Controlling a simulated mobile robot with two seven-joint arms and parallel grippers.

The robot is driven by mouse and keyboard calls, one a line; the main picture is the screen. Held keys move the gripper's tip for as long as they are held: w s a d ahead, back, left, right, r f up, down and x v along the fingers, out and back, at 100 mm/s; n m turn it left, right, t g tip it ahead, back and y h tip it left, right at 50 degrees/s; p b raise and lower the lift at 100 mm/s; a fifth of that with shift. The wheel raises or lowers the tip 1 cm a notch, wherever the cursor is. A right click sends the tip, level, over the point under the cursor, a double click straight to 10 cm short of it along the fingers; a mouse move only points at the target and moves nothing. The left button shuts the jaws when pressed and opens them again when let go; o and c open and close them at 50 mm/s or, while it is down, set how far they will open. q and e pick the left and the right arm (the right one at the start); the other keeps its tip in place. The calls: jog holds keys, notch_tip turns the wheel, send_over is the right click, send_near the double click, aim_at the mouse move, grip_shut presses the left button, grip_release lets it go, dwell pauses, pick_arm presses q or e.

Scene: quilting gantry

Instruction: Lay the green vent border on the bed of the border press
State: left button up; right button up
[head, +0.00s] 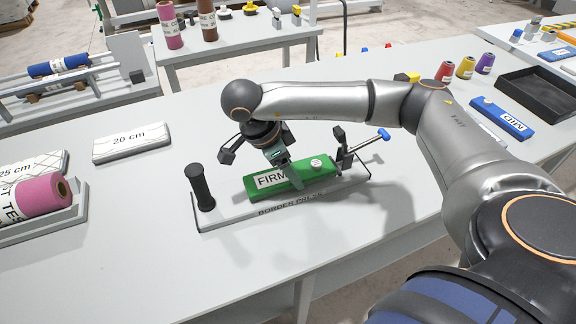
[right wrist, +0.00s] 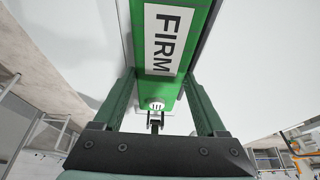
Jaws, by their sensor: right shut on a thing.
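The green vent border (head: 318,172) is a long green bar with a white FIRM label and a round white vent near its right end. My right gripper (head: 287,172) reaches down from above and is shut across it. In the right wrist view the border (right wrist: 173,83) lies between the two fingers of the gripper (right wrist: 158,82). The border is over the bed of the border press (head: 228,216), roughly lined up with its length. I cannot tell whether it touches the bed. My left gripper is not in view.
The press has a black upright handle (head: 201,187) at its left and a clamp with a blue-tipped lever (head: 382,134) at its right. A 20 cm block (head: 131,143) lies to the left.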

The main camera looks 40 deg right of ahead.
jog(key=shift+s+d+f, duration=0.15)
jog(key=shift+f, duration=0.05)
jog(key=o, duration=1.3)
jog(key=p+v, duration=0.2)
jog(key=v, duration=1.1)
jog(key=shift+d+f, duration=0.1)
